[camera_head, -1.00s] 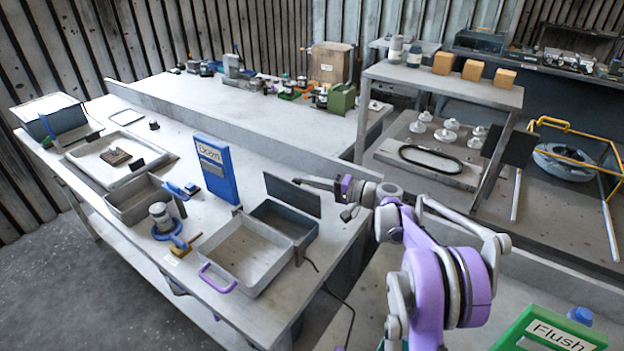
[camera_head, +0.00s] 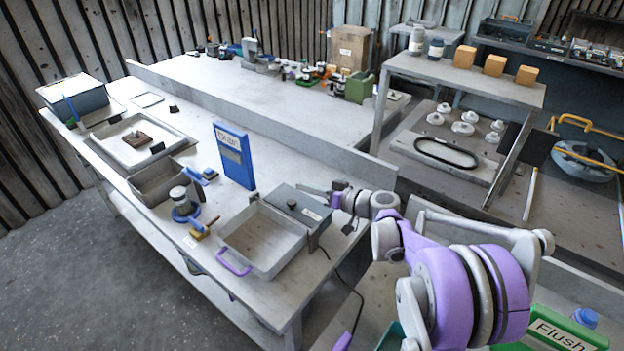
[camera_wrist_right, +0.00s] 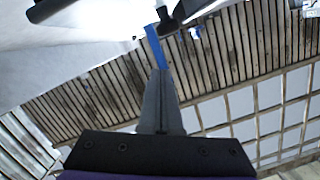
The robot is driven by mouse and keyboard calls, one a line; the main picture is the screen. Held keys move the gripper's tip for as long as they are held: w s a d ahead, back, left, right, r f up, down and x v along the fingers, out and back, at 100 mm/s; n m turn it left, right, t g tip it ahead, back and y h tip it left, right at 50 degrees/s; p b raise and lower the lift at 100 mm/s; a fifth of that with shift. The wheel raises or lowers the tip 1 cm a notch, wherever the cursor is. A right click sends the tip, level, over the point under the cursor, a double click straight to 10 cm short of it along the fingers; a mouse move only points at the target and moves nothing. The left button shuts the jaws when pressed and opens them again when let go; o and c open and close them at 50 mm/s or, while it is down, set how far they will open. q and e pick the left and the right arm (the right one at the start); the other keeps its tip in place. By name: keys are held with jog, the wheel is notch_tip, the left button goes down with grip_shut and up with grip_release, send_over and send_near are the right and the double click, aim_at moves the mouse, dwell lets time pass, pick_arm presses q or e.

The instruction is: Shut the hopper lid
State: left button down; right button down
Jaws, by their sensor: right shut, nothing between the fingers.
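The hopper (camera_head: 316,240) is a dark grey box at the right end of the near bench. Its grey lid (camera_head: 292,204) lies down over its top, with a small dark knob and a pale label showing. I cannot tell if it is fully seated. My right gripper (camera_head: 306,188) is at the lid's back right edge, pointing left, just above or behind it; contact is unclear. In the right wrist view its fingers (camera_wrist_right: 160,105) are together and empty. My left gripper is not in view.
A grey bin (camera_head: 262,272) with a purple handle stands against the hopper's left side. A blue upright board (camera_head: 235,158) stands behind the bin. A black cable hangs off the bench's right end. A green "Flush" container (camera_head: 560,333) is at lower right.

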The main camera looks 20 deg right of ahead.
aim_at(300, 214)
jog(key=a+f+n, duration=0.1)
jog(key=s+a+f+n, duration=0.1)
jog(key=n, duration=0.1)
jog(key=shift+s+h, duration=0.1)
jog(key=shift+h, duration=0.3)
jog(key=shift+s+a+f, duration=0.15)
jog(key=shift+a+f, duration=0.15)
jog(key=shift+f, duration=0.1)
